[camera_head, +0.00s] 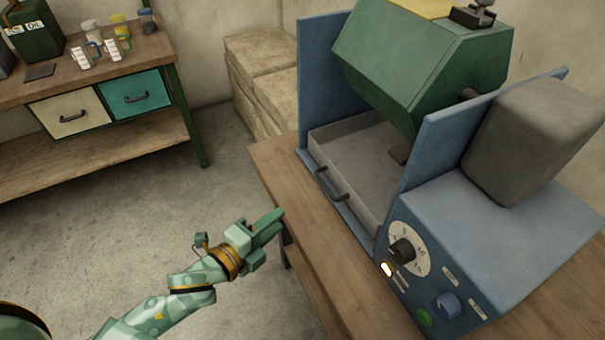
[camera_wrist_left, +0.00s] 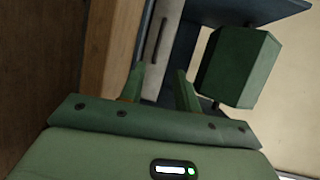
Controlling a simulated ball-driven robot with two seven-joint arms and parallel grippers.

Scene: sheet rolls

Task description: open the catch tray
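The catch tray (camera_head: 362,143) is a grey shallow tray low between the blue side panels of the machine, under the green drum (camera_head: 420,60). Its dark bar handle (camera_head: 331,186) is on its front, facing the bench edge. In the left wrist view, the handle (camera_wrist_left: 160,40) shows beyond the fingers. My left gripper (camera_head: 272,222) is over the front edge of the bench, left of and apart from the handle. In the left wrist view my left gripper (camera_wrist_left: 160,80) has its two fingers apart with nothing between them. My right gripper is not in view.
The wooden bench (camera_head: 290,190) carries the machine; its front strip is bare. A control box with a dial (camera_head: 403,250) and a green button (camera_head: 424,316) stands right of the tray. A second workbench (camera_head: 90,65) with drawers is at the left. Beige blocks (camera_head: 262,75) stand behind.

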